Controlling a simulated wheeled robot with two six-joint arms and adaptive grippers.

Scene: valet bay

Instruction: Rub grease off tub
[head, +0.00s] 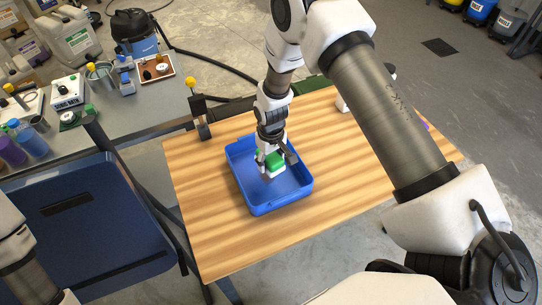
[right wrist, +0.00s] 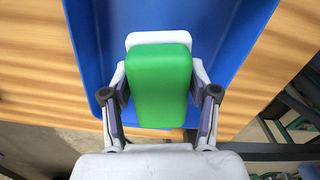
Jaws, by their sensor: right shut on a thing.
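A blue tub (head: 281,207) stands on the wooden table top. My right gripper (head: 270,163) reaches down inside the tub and is shut on a sponge block (head: 272,165) with a green top and a white lower part. In the right wrist view the sponge block (right wrist: 160,85) sits between the two fingers, with the blue tub (right wrist: 95,45) around it. The sponge is low in the tub; I cannot tell whether it touches the floor. No grease shows clearly on the visible part of the tub. My left gripper is not in view; only part of the left arm shows at the left edge.
The wooden table (head: 235,245) is mostly bare around the tub. A grey bench (head: 140,105) at the upper left holds bottles, boxes and small tools. A dark blue panel (head: 80,225) stands at the left. Jugs and a vacuum are behind the bench.

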